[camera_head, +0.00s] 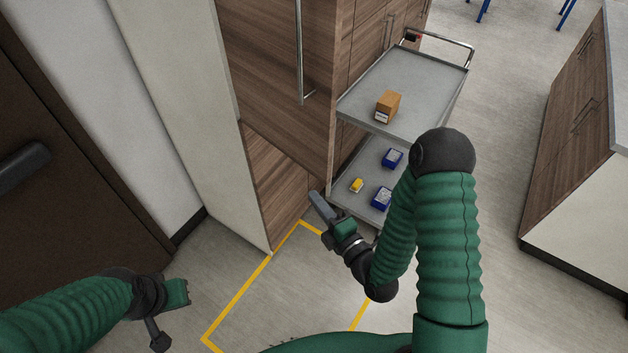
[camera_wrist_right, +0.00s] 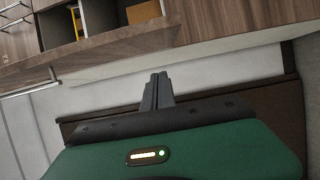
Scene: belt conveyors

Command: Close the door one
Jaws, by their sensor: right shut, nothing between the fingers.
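A wood-grain cabinet door (camera_head: 270,70) with a long vertical metal bar handle (camera_head: 299,50) stands at the upper middle of the head view. I cannot tell its exact angle. My right gripper (camera_head: 317,202) is shut and empty, low beside the cabinet's lower part and apart from the handle. In the right wrist view its fingers (camera_wrist_right: 157,92) are together, with a wood panel (camera_wrist_right: 120,55) beyond them. My left gripper (camera_head: 178,293) is at the lower left, away from the cabinet; its fingers do not show clearly.
A grey two-tier cart (camera_head: 365,85) stands right of the door, with a cardboard box (camera_head: 388,106) on top and blue and yellow items below. A counter (camera_head: 570,150) is at the far right. Yellow floor tape (camera_head: 238,298) marks clear floor. An open compartment (camera_wrist_right: 100,17) shows in the wrist view.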

